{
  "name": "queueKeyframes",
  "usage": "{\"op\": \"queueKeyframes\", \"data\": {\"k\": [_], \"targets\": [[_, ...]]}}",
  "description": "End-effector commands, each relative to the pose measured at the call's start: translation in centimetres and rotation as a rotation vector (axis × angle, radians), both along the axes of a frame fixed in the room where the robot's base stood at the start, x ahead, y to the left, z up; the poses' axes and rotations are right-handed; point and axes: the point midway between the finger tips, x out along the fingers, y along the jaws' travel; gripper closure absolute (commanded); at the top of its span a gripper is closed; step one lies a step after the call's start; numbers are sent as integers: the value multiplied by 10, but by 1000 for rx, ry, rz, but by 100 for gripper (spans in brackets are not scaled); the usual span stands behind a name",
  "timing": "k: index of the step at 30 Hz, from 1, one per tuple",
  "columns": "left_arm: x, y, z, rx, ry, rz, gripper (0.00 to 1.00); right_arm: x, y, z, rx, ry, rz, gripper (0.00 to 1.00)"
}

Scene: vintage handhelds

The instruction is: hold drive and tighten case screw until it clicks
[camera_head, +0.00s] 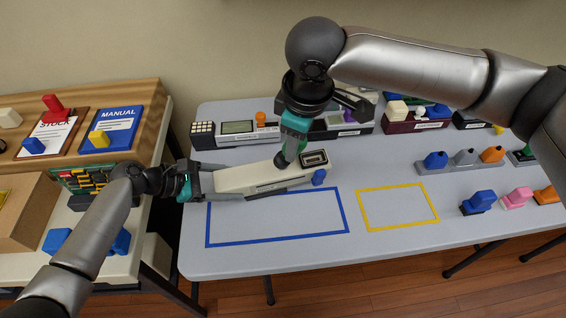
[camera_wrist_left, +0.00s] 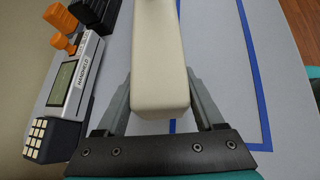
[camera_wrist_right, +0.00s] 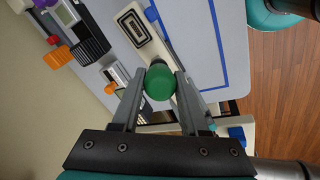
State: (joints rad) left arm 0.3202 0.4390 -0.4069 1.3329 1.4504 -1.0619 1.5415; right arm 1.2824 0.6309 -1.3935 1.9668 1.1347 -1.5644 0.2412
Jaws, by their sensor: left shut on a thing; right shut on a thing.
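The drive (camera_head: 245,178) is a long cream box above the table. My left gripper (camera_head: 212,181) is shut on its left end; the left wrist view shows the drive (camera_wrist_left: 157,60) between both fingers. My right gripper (camera_head: 286,160) is above the drive's right part, pointing down. In the right wrist view it is shut on a rounded green handle (camera_wrist_right: 160,82), seen end-on, which looks like a screwdriver's. The handle's lower end and the case screw are hidden, so I cannot tell whether they touch.
A blue outline (camera_head: 280,240) and a yellow outline (camera_head: 400,228) mark bare table in front. Handhelds (camera_head: 237,132) line the back. A grey holder (camera_head: 460,165) with colored knobs stands right. A wooden side table (camera_head: 150,110) stands left.

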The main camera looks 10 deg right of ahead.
Motion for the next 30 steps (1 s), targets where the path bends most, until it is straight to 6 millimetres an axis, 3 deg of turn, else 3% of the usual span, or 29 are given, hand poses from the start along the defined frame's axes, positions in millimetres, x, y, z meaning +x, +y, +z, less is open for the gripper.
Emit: {"op": "queueKeyframes", "data": {"k": [1, 30], "targets": [[-6, 2, -11, 19, 15, -6, 100, 0, 0, 3, 0, -2, -1, 100], [-6, 2, -11, 19, 16, -7, 100, -13, -4, 57, -4, -3, -4, 100]]}}
